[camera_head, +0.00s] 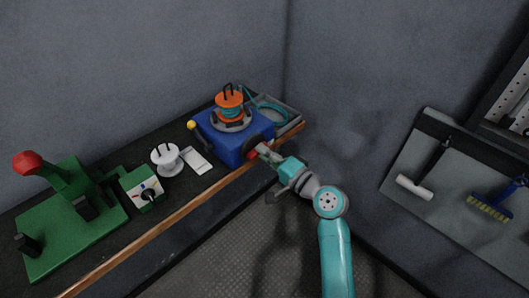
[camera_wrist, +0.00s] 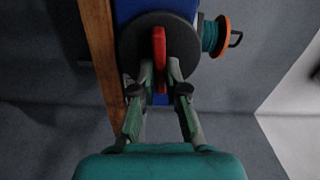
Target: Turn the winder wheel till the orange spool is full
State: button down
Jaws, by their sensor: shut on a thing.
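The winder is a blue box (camera_head: 217,139) near the right end of the bench. The orange spool (camera_head: 229,99) stands upright on its top with teal cord wound round it. The spool also shows in the wrist view (camera_wrist: 224,24), its cord between orange flanges; how full it is I cannot tell. The dark winder wheel (camera_wrist: 132,50) is on the box's front face and has a red grip bar (camera_wrist: 159,45) across it. My gripper (camera_wrist: 160,76) is shut on the red bar. In the head view my gripper (camera_head: 266,151) partly hides the wheel.
A yellow-knobbed lever (camera_head: 192,125) is on the box's left side. A grey tray (camera_head: 293,115) with teal cord is behind right. A panel with brushes (camera_head: 445,200) is at right.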

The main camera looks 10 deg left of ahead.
jog(key=shift+m, duration=0.6)
jog(key=shift+f, duration=0.1)
jog(key=c, duration=1.2)
grip_release()
jog(key=shift+d, duration=0.1)
jog(key=v, duration=1.2)
